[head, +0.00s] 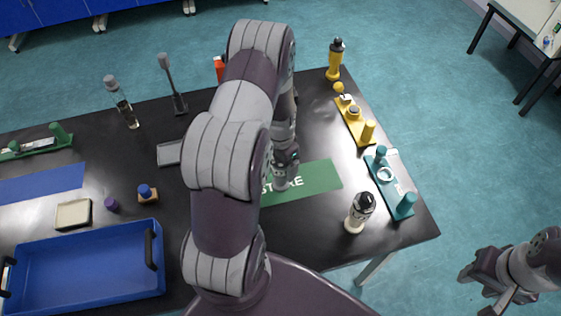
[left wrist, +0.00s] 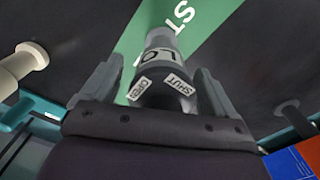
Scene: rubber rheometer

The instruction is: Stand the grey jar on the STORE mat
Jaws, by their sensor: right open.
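The grey jar (left wrist: 161,70) shows in the left wrist view, with large letters and small OPEN and SHUT labels on it. My left gripper (left wrist: 158,78) has one finger on each side of it. Whether they press on it I cannot tell. The green STORE mat (head: 318,180) lies on the dark table and shows behind the jar in the left wrist view (left wrist: 205,18). In the head view my left gripper (head: 284,178) is over the mat, and my arm hides part of it; the jar is not clear there. My right gripper (head: 492,290) is open and empty, off the table at the lower right.
A white bottle with a dark cap (head: 360,213) stands near the mat's right front. A teal rack (head: 392,185) and a yellow rack (head: 354,120) line the right edge. A blue tray (head: 85,303) is at the front left. A yellow bottle (head: 334,65) stands at the back.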

